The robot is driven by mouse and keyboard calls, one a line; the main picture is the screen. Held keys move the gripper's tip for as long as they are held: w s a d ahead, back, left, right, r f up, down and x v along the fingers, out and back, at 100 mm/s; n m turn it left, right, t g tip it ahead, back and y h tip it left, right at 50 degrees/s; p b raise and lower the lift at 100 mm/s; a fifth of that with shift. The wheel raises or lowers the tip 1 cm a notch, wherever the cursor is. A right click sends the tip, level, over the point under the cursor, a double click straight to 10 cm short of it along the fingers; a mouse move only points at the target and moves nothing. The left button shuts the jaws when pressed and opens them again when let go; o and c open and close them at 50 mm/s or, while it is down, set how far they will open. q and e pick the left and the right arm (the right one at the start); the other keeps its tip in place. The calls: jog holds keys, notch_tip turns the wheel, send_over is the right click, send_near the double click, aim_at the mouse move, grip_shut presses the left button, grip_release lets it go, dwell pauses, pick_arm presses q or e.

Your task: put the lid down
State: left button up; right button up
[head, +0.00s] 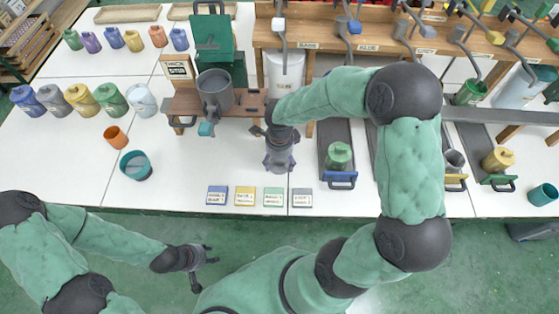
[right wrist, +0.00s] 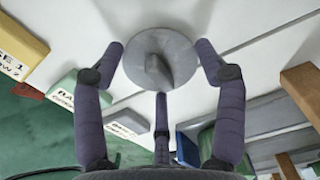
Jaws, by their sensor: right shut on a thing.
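The lid (right wrist: 178,45) is a round grey disc with a raised grip in its middle, seen in the right wrist view between my right fingertips. My right gripper (head: 280,163) is shut on it, over the white table in front of the grey pot's stand. In the head view the gripper mostly hides the lid, and I cannot tell whether the lid touches the table. My left gripper (head: 208,262) is open and empty, low over the green floor in front of the table.
A grey pot (head: 215,92) stands on a wooden stand left of my right gripper. Several labelled tiles (head: 245,196) lie along the front edge. A teal cup (head: 136,165) and an orange cup (head: 115,137) stand left. A green jar (head: 339,156) sits in a dark channel right.

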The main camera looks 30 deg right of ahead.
jog(key=shift+f, duration=0.15)
jog(key=o, duration=0.9)
jog(key=shift+o, duration=0.2)
jog(key=shift+r, duration=0.3)
notch_tip(320, 180, up, 12)
jog(key=p, duration=0.4)
jog(key=shift+f, duration=0.1)
